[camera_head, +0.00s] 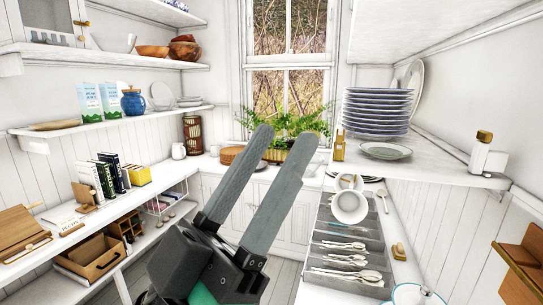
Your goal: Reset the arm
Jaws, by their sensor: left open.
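My left gripper (286,134) is in the middle of the head view, raised in the open space between the shelves. Its two long grey fingers point up and to the right, toward the window. They are apart, with nothing between them. The dark gripper body below them hides part of the floor and the low white cabinets. My right gripper is not in view.
Shelves line the left wall, with books (104,178) and a blue jar (133,103). On the right, a shelf holds a plate stack (377,110). Below it are a cutlery tray (373,245) and white cups (349,207). A plant (290,123) stands by the window.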

